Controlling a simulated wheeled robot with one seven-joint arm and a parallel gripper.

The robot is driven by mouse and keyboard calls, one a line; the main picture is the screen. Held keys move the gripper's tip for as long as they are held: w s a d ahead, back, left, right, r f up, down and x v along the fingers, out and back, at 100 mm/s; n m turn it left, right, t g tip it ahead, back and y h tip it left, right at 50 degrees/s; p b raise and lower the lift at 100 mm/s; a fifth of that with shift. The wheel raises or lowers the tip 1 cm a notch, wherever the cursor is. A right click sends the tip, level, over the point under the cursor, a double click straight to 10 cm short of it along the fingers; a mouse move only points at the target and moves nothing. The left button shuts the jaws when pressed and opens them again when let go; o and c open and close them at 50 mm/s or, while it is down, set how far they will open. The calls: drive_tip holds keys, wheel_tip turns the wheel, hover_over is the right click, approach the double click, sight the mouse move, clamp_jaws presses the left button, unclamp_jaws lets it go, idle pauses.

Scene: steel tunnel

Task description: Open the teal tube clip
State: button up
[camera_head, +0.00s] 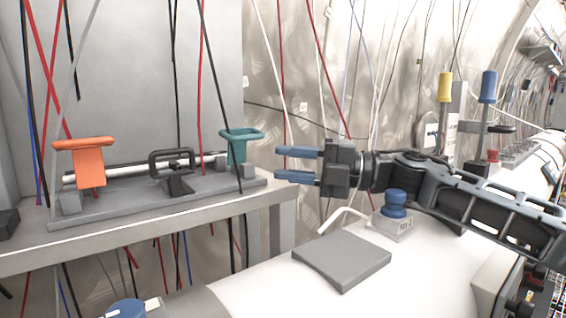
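The teal tube clip (238,147) stands at the right end of a grey base plate (130,207) on a shelf, at a white tube (130,172). Its looped handle is at the top; I cannot tell whether it is latched. My gripper (285,163) is just right of the teal clip and points left towards it. Its two blue fingers are apart, with nothing between them. They appear not to touch the clip, though the depth between them is hard to judge.
An orange clip (88,162) and a black clip (175,172) sit further left on the plate. Thin cables hang around the shelf (150,236). A blue knob (397,203), a grey pad (342,258) and yellow (445,86) and blue (488,86) handles stand right of the shelf.

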drive_tip(key=shift+d+f, duration=0.1)
drive_tip(key=shift+d, duration=0.1)
idle(0.5)
drive_tip(key=s+d+r+b, duration=0.2)
drive_tip(key=s+d+r, duration=0.2)
drive_tip(key=d+r, duration=0.7)
drive_tip(key=shift+s, duration=0.1)
drive_tip(key=shift+c, duration=0.4)
